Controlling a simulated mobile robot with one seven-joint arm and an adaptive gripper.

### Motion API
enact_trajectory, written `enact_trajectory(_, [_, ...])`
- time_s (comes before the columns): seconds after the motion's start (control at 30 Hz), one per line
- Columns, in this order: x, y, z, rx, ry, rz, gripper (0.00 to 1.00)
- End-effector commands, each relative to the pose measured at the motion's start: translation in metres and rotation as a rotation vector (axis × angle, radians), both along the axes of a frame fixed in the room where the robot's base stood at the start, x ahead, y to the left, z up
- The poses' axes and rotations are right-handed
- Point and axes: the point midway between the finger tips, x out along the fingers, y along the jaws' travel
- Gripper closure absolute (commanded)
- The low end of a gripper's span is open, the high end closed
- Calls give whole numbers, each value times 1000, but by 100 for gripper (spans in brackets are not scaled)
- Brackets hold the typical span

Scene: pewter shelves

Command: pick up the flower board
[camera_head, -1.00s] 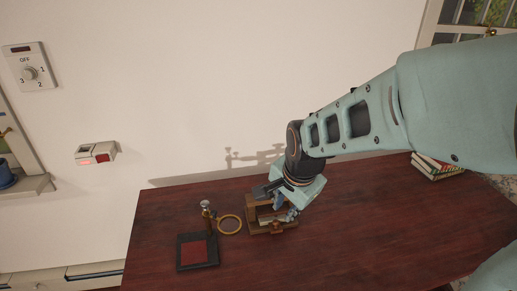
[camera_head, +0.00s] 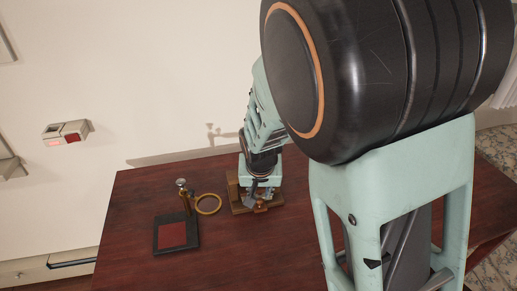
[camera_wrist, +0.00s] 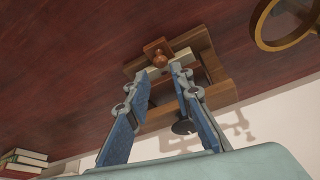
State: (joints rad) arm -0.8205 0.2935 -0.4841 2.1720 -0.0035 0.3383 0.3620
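A small brown wooden frame (camera_head: 237,207) with a round wooden knob (camera_head: 261,207) stands on the dark red table. In the wrist view the frame (camera_wrist: 218,88) and knob (camera_wrist: 160,60) are ahead of my fingers. A pale, narrow board-like piece (camera_wrist: 184,55) lies in the frame near the knob; it may be the flower board, but no flower pattern shows. My gripper (camera_wrist: 162,76) points at the frame, its two blue-grey fingers apart with a gap between them. Their tips are close to the pale piece; I cannot tell whether they touch it. In the head view my gripper (camera_head: 257,198) hides much of the frame.
A magnifier ring (camera_head: 208,204) and a dark stand with a red pad (camera_head: 173,235) are left of the frame. A book stack (camera_wrist: 22,162) is at lower left in the wrist view. The wall is close behind; the front left table is clear.

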Motion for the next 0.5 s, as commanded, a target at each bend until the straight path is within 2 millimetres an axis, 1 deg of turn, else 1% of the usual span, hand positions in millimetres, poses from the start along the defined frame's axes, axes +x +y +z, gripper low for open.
enact_trajectory(0.17, [5, 0, -14, -1, 3, -3, 79])
enact_trajectory(0.3, [14, 1, -34, -1, 3, -3, 79])
enact_trajectory(0.4, [19, 1, -45, 1, 1, -4, 79])
enact_trajectory(0.5, [22, 1, -50, 0, 1, -2, 79])
